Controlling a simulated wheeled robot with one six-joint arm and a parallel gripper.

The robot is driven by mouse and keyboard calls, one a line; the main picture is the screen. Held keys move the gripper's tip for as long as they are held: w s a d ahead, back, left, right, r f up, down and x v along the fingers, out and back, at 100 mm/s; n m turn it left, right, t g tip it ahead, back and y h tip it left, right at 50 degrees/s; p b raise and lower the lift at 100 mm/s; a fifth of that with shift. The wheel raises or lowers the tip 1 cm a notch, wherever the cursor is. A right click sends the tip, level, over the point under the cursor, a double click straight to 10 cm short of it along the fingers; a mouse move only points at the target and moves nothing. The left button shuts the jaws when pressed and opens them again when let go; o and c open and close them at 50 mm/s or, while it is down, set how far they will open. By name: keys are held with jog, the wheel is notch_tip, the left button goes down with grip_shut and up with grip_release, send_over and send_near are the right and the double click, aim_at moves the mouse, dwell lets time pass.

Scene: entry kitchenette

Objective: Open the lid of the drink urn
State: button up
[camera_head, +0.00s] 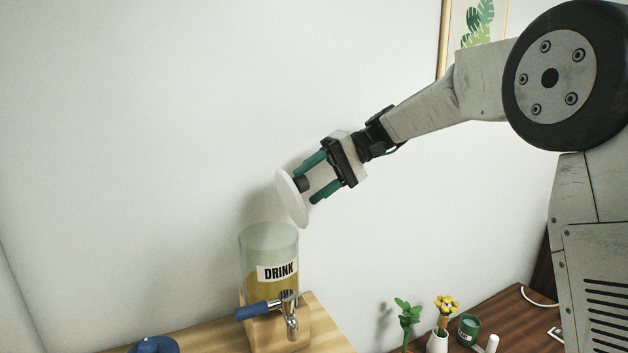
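The drink urn (262,252) is a clear cylinder with a white DRINK label and yellow liquid, standing on a wooden block. Its lid (289,199), a pale round disc with a dark knob (302,184), stands steeply tilted above the right side of the rim, so the urn's mouth is uncovered. The lid's lower edge is close to the rim; I cannot tell whether they touch. My gripper (306,187) is at the lid's right face. Its two teal fingers are spread apart, with the knob near the upper fingertip and a gap to the lower one.
A tap (291,325) with a blue handle (258,310) projects from the urn's front. A blue object (154,345) is at the bottom left. At the lower right, a brown table (515,318) holds a plant, a flower vase (437,341) and a green cup (468,330). The wall is behind.

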jog(key=shift+r, duration=0.1)
jog(key=v, duration=0.7)
jog(key=shift+d, duration=0.35)
jog(key=shift+w+r, duration=0.15)
jog(key=s+d+f+m+t+h, duration=0.1)
jog(key=s+d+f+m+h, duration=0.2)
jog(key=f, duration=0.5)
jog(key=s+d+f+t+h, duration=0.1)
jog(key=s+d, duration=0.3)
jog(key=s, duration=0.7)
jog(key=s+d+f+m+t+h, duration=0.1)
jog(key=s+d+f+h, duration=0.3)
jog(key=s, duration=0.8)
jog(key=s+d+f+t+h, duration=0.2)
jog(key=s+d+t+h, duration=0.1)
jog(key=s, duration=0.9)
jog(key=shift+d+f, duration=0.3)
jog(key=shift+d, duration=0.25)
